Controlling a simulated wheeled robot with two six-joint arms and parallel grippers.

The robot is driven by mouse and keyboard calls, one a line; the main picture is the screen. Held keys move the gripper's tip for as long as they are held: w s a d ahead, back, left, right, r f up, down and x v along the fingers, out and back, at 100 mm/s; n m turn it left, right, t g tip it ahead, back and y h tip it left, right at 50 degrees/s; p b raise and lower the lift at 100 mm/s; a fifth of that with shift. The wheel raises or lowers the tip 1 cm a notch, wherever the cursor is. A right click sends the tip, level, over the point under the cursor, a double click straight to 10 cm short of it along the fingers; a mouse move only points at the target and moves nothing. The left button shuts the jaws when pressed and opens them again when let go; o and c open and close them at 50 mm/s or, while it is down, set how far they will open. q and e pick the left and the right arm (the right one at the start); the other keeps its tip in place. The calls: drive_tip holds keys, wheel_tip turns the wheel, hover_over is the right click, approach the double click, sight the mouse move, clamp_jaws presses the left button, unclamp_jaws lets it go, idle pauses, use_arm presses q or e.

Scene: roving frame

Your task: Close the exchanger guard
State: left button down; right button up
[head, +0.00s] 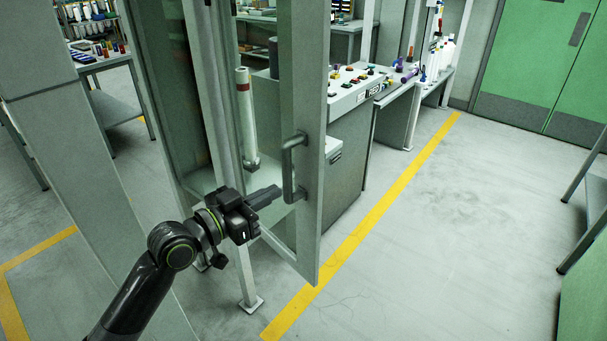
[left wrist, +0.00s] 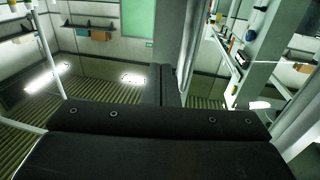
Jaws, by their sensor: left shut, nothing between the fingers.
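The exchanger guard (head: 303,95) is a tall grey framed door, standing open with its free edge out over the floor. It has a dark grey bar handle (head: 289,168) on its face. My left gripper (head: 275,193) is shut and empty, its fingertips just left of the lower end of the handle; I cannot tell whether they touch. In the left wrist view the dark gripper body (left wrist: 160,130) fills the lower part. A white tube with a red band (head: 245,120) stands upright behind the door opening. My right gripper is not in view.
A control console (head: 350,95) with coloured buttons stands behind the guard. A yellow floor line (head: 385,205) runs past the guard's lower corner. Open floor (head: 450,220) lies to the right, before green doors (head: 535,65). A grey post (head: 75,150) stands at the left.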

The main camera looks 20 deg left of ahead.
sight(314, 170)
use_arm(q)
drive_tip(key=p+x, duration=0.2)
drive_tip(key=x, duration=0.6)
drive_tip(key=shift+w, duration=0.2)
drive_tip(key=shift+w+d, duration=0.3)
drive_tip(key=shift+w, duration=0.15)
drive_tip(key=shift+w, duration=0.1)
